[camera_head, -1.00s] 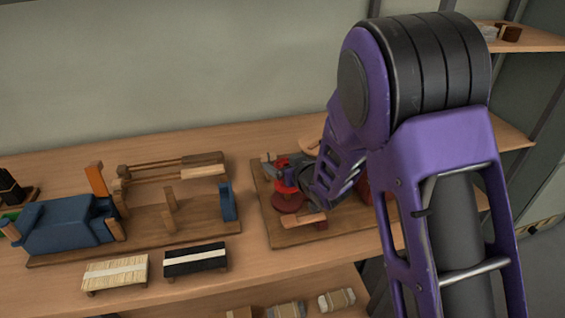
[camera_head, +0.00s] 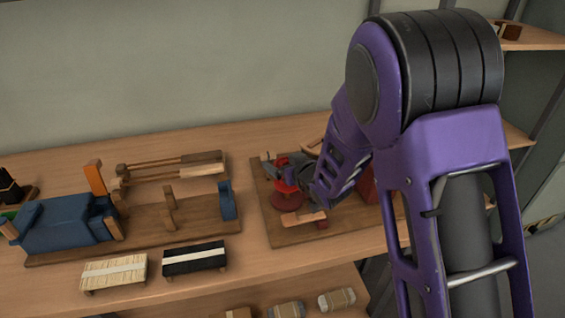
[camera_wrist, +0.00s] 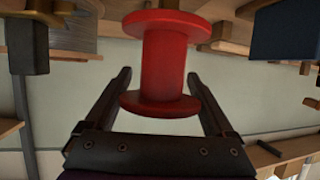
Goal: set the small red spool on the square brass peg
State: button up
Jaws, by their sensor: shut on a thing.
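The small red spool (camera_wrist: 163,65) fills the middle of the wrist view, with a wide flange at each end. My gripper (camera_wrist: 158,76) is shut on it, one dark finger at each side. In the head view the red spool (camera_head: 285,186) shows partly beside my gripper (camera_head: 303,172), above a dark red round piece (camera_head: 288,203) on the right-hand wooden board (camera_head: 280,234). A brass-coloured piece with a dark square block (camera_wrist: 28,58) shows at the wrist view's upper left, apart from the spool. I cannot tell for sure if it is the square brass peg.
My arm hides much of the right-hand board. A red block (camera_head: 368,184) stands right of my gripper. A second board to the left holds a blue machine (camera_head: 68,222) and wooden posts.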

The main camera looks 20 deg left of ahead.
jog(key=shift+f+b, duration=1.3)
jog(key=shift+f, duration=0.25)
jog(key=shift+f, duration=0.35)
jog(key=shift+f, duration=0.35)
jog(key=o, duration=1.1)
jog(key=shift+f, duration=0.15)
jog(key=shift+o, duration=0.2)
jog(key=shift+s, duration=0.1)
